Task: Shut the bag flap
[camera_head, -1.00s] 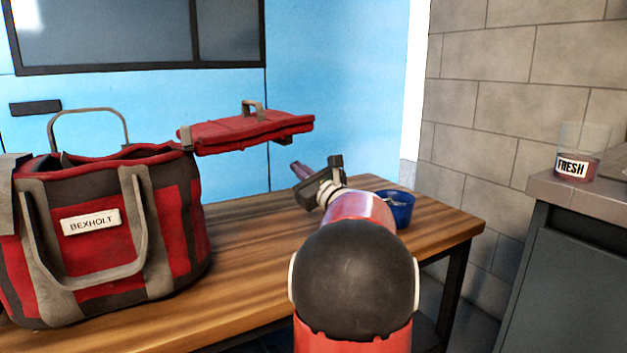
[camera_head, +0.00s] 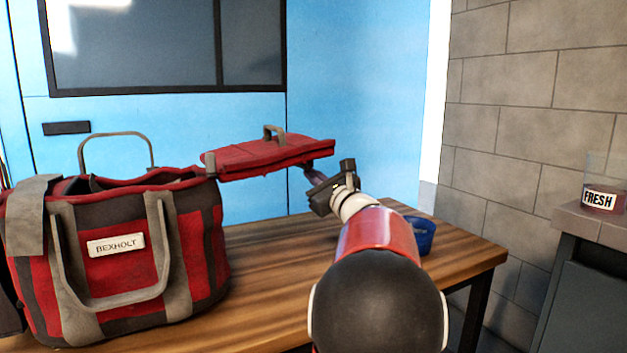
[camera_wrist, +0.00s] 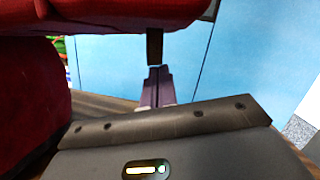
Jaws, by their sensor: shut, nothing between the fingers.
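The red and dark bag (camera_head: 190,245) labelled BEXHOLT stands upright on the wooden table at the left, its top open. Its red flap (camera_head: 265,156), with a small tan handle on top, sticks out to the right from the bag's rim, about level. My gripper (camera_head: 312,176) is shut and empty, just below the flap's right part. In the wrist view the flap's underside (camera_wrist: 110,18) fills the upper left, and a dark tab hangs from it right above my closed fingertips (camera_wrist: 159,70). I cannot tell whether they touch the tab.
A blue bowl (camera_head: 420,236) stands on the table (camera_head: 268,275) behind my arm, near the right end. A jar labelled FRESH (camera_head: 603,198) stands on a grey counter at the right. The table between bag and arm is clear.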

